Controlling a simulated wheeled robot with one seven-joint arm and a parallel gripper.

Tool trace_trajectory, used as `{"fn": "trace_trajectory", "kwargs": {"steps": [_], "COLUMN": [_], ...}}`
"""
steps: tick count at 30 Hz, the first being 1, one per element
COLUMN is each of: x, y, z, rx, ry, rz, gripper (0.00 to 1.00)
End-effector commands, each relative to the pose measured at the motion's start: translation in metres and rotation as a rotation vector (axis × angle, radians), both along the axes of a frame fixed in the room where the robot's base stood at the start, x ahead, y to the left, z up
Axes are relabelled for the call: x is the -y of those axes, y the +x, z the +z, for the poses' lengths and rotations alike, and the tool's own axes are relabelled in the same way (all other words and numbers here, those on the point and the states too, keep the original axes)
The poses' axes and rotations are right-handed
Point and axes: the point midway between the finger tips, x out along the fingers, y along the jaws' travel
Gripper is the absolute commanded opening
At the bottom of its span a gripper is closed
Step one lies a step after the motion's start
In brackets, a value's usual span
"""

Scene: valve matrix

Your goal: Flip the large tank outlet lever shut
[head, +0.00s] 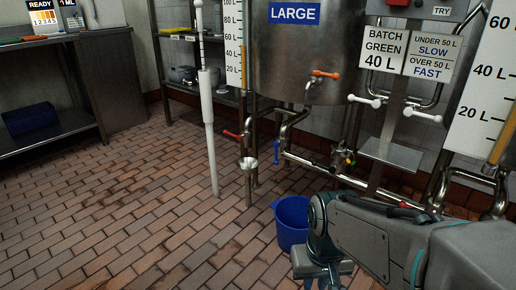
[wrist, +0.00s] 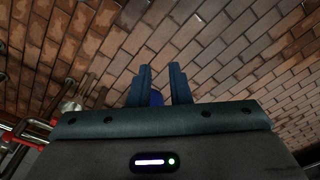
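The large steel tank (head: 305,50) with the blue LARGE sign (head: 294,13) stands at the top middle of the head view. An orange lever (head: 325,74) sits low on its front above a short spout and points right, roughly level; it looks like the outlet lever. My gripper (head: 322,272) is at the bottom of the head view, below and well apart from the lever, its fingertips not clear there. In the wrist view, the two fingers of my gripper (wrist: 162,72) are apart, with floor tiles between them. The lever is not in the wrist view.
A blue bucket (head: 291,218) stands on the floor beside my arm. Pipes carry a red lever (head: 233,135), a blue lever (head: 276,152) and white levers (head: 365,101). The brick floor at left is clear.

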Motion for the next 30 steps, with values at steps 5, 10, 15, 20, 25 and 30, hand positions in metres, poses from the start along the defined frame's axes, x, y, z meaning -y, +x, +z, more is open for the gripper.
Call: {"fn": "trace_trajectory", "kwargs": {"steps": [5,10,15,20,25,30], "x": [-0.001,-0.003,-0.004,-0.004,-0.004,-0.004], "y": [0.0,0.0,0.0,0.0,0.0,0.0], "z": [0.021,0.051,0.058,0.055,0.055,0.055], "rx": [0.006,0.02,0.026,0.025,0.025,0.025], "ry": [0.001,0.001,0.0,0.0,0.0,0.0], "rz": [0.005,0.014,0.019,0.019,0.019,0.019], "gripper": [0.0,0.0,0.0,0.0,0.0,0.0]}}
